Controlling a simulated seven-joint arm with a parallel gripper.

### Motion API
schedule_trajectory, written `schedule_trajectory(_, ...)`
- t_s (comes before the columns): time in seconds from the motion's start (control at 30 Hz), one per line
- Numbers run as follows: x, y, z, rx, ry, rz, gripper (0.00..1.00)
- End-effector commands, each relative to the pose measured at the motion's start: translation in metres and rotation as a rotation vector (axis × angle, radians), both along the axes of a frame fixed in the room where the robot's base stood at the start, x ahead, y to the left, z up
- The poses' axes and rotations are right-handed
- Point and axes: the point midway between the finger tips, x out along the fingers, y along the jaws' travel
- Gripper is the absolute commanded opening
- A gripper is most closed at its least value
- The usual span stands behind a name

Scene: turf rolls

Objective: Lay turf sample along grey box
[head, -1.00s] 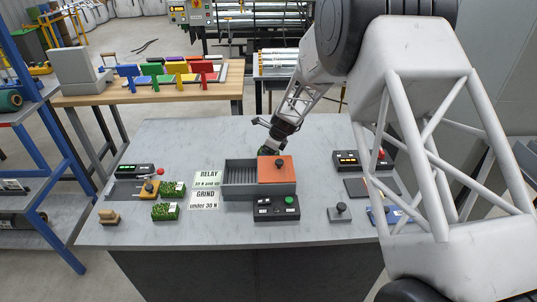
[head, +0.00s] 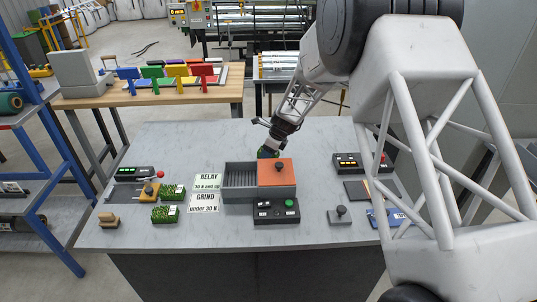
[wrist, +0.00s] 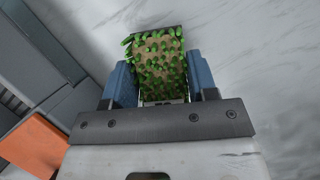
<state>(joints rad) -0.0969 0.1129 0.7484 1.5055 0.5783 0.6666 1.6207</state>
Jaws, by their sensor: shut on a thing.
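My gripper (wrist: 164,85) is shut on a turf sample (wrist: 159,60), a small block with green tufts on a brown face, held between two blue fingers in the wrist view. In the head view the turf sample (head: 267,152) shows as a dark green bit behind the grey box (head: 240,194). My arm hides part of it. The grey box has a ribbed open left part and an orange lid with a black knob (head: 278,172) on its right. In the wrist view the grey box (wrist: 42,122) is at the left. I cannot tell whether the turf touches the table.
A button box (head: 276,210) stands in front. The table (head: 190,140) behind the box is clear.

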Motion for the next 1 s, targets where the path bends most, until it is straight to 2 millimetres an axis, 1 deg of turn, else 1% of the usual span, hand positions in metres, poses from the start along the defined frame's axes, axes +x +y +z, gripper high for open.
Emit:
schedule_trajectory(0.3,0.000,0.000,0.046,0.000,-0.002,0.000,0.23)
schedule_trajectory(0.5,0.000,0.000,0.073,0.000,-0.002,0.000,0.23)
schedule_trajectory(0.7,0.000,0.000,0.084,-0.001,-0.001,-0.002,0.23)
schedule_trajectory(1.0,0.000,0.000,0.086,0.000,0.000,-0.001,0.23)
